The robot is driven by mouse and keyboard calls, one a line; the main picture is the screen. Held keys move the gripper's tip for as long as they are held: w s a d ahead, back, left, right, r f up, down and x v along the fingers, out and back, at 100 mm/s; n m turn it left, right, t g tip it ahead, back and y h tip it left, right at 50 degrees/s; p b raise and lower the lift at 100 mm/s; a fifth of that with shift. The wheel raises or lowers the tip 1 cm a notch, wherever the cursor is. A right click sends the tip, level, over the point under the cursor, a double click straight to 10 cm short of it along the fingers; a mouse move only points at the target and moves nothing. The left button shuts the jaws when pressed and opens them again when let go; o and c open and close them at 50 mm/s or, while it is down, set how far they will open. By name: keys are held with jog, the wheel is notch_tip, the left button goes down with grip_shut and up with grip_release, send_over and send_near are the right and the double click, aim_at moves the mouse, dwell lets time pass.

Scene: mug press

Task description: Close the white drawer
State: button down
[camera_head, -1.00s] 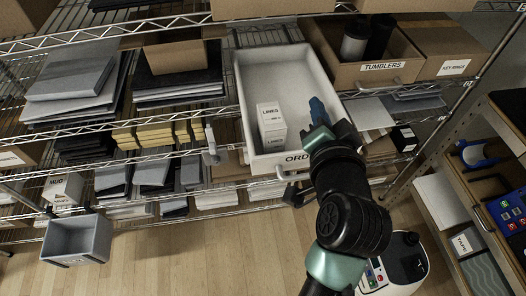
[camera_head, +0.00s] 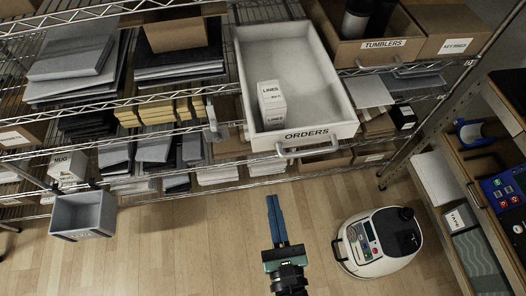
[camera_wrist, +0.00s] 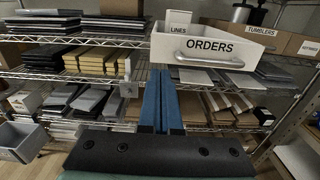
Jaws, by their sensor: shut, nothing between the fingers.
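The white drawer (camera_head: 340,103), labelled ORDERS, is pulled out from the wire shelf and stands open toward me. Its metal handle (camera_head: 308,151) is on the front face. A white box marked LINES (camera_head: 271,100) stands inside it near the left wall. My gripper (camera_head: 272,199) has blue fingers held together, empty, in front of and below the drawer front, not touching it. In the wrist view the drawer front (camera_wrist: 245,60) and its handle show beyond and right of my fingertips (camera_wrist: 160,72).
A grey bin (camera_head: 82,214) sticks out at the lower left. A round white machine (camera_head: 378,243) stands on the floor at right. A wooden workbench unit (camera_head: 470,190) borders the right.

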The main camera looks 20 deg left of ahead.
aim_at(261, 144)
jog(key=p+x, duration=0.2)
jog(key=x, duration=1)
jog(key=shift+w+a+p, duration=0.25)
jog(key=shift+p, duration=0.15)
jog(key=shift+w, duration=0.1)
